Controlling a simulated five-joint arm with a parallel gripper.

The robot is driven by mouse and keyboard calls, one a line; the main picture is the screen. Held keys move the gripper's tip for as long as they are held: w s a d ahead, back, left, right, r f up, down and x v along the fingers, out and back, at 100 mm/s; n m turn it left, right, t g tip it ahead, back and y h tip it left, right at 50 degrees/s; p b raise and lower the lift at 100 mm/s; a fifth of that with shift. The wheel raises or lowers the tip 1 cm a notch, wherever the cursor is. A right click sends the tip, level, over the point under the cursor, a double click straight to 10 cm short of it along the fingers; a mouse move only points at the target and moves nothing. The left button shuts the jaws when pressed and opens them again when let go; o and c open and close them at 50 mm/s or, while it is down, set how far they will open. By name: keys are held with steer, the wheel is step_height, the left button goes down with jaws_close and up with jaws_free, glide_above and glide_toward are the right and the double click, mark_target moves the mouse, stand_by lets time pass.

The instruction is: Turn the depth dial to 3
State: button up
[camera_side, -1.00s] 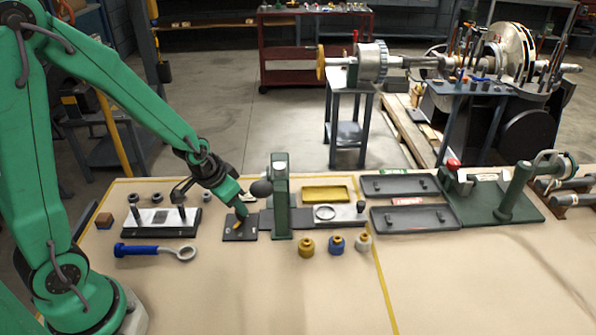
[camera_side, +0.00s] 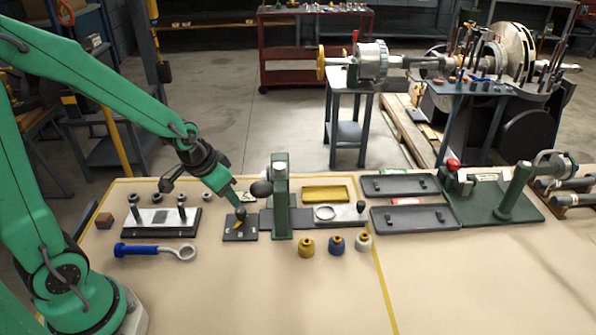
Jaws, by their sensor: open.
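The depth dial (camera_side: 240,214) is a small dark knob with a yellow pointer, on a dark plate (camera_side: 233,236) with small pale marks. The plate lies flat on the bench, left of a green upright post. The marks are too small to read, so I cannot tell which number the pointer is at. My gripper (camera_side: 237,203) is open and points down just above the dial. Its fingertips overlap the top of the knob in this view, and I cannot tell whether they touch it.
The green post (camera_side: 282,205) stands close right of the dial plate. A pegged block (camera_side: 160,228) and a blue-handled ring tool (camera_side: 138,249) lie to the left. The front of the bench is clear.

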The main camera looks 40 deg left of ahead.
mark_target(239, 210)
steer(key=shift+a, duration=0.15)
steer(key=shift+f, duration=0.1)
steer(key=shift+x, duration=3.8)
steer(key=shift+w+d, duration=0.1)
steer(key=shift+d, duration=0.15)
steer(key=c, duration=1)
